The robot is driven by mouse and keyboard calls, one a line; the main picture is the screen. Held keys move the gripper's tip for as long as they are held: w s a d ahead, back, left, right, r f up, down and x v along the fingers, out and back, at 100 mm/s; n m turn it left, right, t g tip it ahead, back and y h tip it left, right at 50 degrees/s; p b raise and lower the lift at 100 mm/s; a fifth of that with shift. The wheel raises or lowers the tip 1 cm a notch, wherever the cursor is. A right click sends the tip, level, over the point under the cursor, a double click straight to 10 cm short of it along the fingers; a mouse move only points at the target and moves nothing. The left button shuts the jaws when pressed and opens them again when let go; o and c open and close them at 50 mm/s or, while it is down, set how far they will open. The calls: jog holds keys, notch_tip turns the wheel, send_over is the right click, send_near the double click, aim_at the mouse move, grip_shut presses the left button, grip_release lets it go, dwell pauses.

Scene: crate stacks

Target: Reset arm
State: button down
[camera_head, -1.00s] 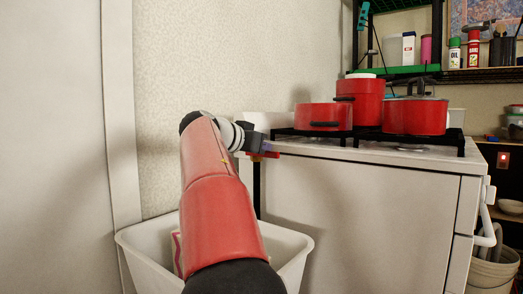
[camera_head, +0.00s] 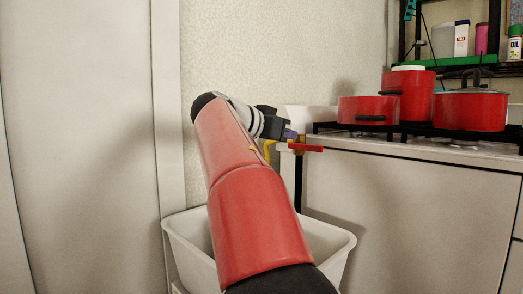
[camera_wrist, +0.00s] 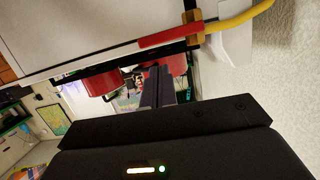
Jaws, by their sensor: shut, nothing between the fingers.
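My gripper (camera_head: 290,134) is at the end of my raised red arm, in front of the left end of the white counter in the head view. In the wrist view, my gripper's dark fingers (camera_wrist: 158,84) are together with nothing between them. A red handle (camera_head: 306,148) on a yellow hose (camera_head: 267,149) shows just below the gripper. The wrist view also shows the red handle (camera_wrist: 168,38), a brass fitting (camera_wrist: 194,28) and the yellow hose (camera_wrist: 240,20). They look close to the fingers; I cannot tell the exact gap.
A white bin (camera_head: 337,240) stands on the floor beneath my arm. Red pots (camera_head: 368,110) stand on a black burner grate (camera_head: 415,131) on the white counter (camera_head: 400,200). A shelf (camera_head: 460,61) with bottles is at upper right. A plain white panel fills the left.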

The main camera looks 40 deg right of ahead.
jog(key=shift+a, duration=0.1)
jog(key=s+a+f+n+t+y+p, duration=0.2)
jog(key=s+a+f+n+y+p, duration=0.3)
jog(key=a+f, duration=0.8)
jog(key=s+a+f+n+t+y+p, duration=0.2)
jog(key=s+a+f+n+y+p, duration=0.4)
jog(key=a, duration=1.2)
jog(key=s+f+n+y, duration=0.4)
jog(key=s+f+n, duration=0.2)
jog(key=f, duration=0.1)
jog(key=shift+s+f, duration=0.25)
jog(key=shift+s, duration=0.1)
